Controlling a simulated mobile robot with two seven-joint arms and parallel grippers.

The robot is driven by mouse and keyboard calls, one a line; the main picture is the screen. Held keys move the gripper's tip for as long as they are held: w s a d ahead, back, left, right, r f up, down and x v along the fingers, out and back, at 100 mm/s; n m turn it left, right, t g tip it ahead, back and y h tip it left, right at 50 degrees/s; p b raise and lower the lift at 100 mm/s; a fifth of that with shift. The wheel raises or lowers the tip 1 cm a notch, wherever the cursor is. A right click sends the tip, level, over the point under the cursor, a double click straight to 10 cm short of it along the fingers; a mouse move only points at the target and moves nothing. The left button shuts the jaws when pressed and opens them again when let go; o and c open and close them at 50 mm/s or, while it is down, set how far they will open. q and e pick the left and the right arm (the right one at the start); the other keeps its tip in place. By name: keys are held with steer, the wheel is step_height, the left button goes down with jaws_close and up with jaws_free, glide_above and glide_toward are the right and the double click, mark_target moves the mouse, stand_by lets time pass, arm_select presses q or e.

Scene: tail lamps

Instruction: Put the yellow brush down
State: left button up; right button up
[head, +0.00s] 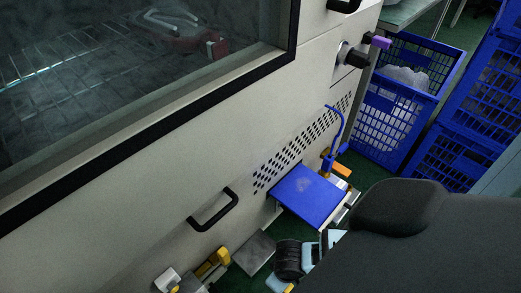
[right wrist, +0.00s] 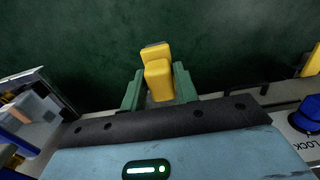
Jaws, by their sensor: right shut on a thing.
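The yellow brush (right wrist: 158,78) shows in the right wrist view as a yellow block. It stands between the two green fingers of my right gripper (right wrist: 158,88), which is shut on it. Dark green floor shows beyond it; I cannot tell how far below it lies. My left gripper is not in view.
A cream cabinet (head: 150,215) with a window and a black handle (head: 213,209) fills the left and middle of the head view. A blue board (head: 309,194) juts out beside it. Blue crates (head: 391,125) stand at the upper right. Green floor shows between them.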

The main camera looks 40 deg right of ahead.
steer(key=shift+w+d+f, duration=0.15)
steer(key=shift+w+d, duration=0.05)
steer(key=shift+w, duration=0.15)
steer(key=w+d+b, duration=0.1)
steer(key=w+b, duration=0.1)
steer(key=w, duration=0.2)
steer(key=w+d+f+b, duration=0.1)
steer(key=w+d, duration=0.1)
steer(key=w, duration=0.2)
steer(key=w+d+b, duration=0.2)
steer(key=w, duration=0.2)
steer(key=shift+d+f+b, duration=0.2)
steer(key=shift+d+b, duration=0.05)
steer(key=shift+b, duration=0.1)
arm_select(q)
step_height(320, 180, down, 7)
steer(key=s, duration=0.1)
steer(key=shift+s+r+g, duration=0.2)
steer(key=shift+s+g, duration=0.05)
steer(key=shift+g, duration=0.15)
arm_select(e)
steer(key=shift+w+d+r, duration=0.1)
steer(key=shift+w+d, duration=0.05)
steer(key=shift+w, duration=0.15)
